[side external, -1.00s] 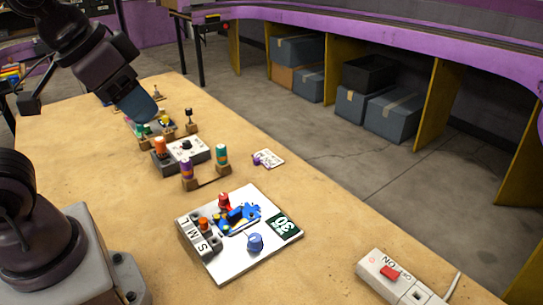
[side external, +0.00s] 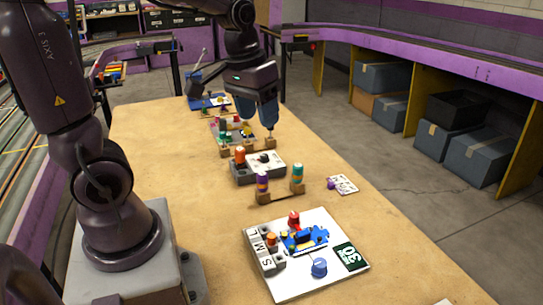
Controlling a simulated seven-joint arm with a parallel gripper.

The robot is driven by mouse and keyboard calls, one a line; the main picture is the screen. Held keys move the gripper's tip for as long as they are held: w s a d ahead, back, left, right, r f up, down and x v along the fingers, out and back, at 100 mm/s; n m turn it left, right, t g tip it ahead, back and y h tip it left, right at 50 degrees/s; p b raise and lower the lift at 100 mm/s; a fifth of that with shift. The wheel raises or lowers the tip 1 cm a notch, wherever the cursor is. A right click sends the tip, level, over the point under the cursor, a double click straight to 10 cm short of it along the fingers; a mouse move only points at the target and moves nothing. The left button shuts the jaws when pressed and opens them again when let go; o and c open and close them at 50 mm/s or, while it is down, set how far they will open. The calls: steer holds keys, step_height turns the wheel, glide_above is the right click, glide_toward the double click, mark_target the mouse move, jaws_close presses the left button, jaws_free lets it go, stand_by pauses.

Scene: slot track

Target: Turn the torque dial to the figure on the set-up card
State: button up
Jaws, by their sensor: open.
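A grey box (side external: 258,172) stands mid-table, with a white-faced dial (side external: 264,158) with a dark knob on top. An orange cylinder (side external: 240,155) stands on its left end. The dial's marks are too small to read. A white card (side external: 345,184) with dark print lies right of the box, its print unreadable; a small purple object (side external: 331,184) is at its left edge. A green plate reading 30 (side external: 350,257) is on the white board in front. My gripper (side external: 257,119) is open and empty, fingers pointing down, in the air above and behind the box.
A white board (side external: 290,288) carries a blue knob (side external: 319,268), a blue piece, a red piece and an L, M, S block. A wooden stand (side external: 281,197) with purple and teal pegs is before the box. A tray of coloured parts (side external: 232,131) lies behind. The right table edge is clear.

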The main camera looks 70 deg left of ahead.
steer(key=w+a+f+n+g, duration=0.2)
steer(key=w+a+f+n, duration=0.3)
steer(key=a, duration=0.5)
steer(key=n, duration=1.1)
glide_toward(265, 156)
step_height(265, 156, down, 9)
steer(key=shift+w+a+f, duration=0.1)
steer(key=c, duration=0.9)
